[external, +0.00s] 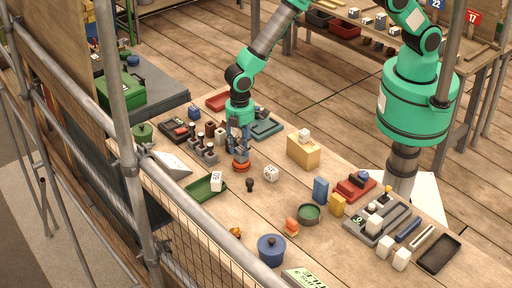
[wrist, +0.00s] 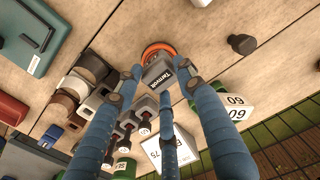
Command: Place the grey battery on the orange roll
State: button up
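The grey battery (wrist: 158,70), a block with dark lettering on its side, is between the fingertips of my gripper (wrist: 163,82). The blue fingers close around it from several sides. The orange roll (wrist: 152,46) is directly beneath the battery, which hides part of it in the wrist view. In the external view my gripper (external: 239,143) points down with the battery (external: 241,155) at its tips, right over the orange roll (external: 241,167) on the wooden table. I cannot tell whether the battery touches the roll.
A green tray (external: 205,188) lies nearer the scaffold. A yellow box (external: 303,150) stands to the right.

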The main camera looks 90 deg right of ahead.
aim_at(241, 148)
jog(key=shift+o, duration=0.7)
jog(key=shift+r, duration=0.1)
jog(key=shift+r, duration=0.15)
notch_tip(241, 148, up, 12)
dwell(0.7)
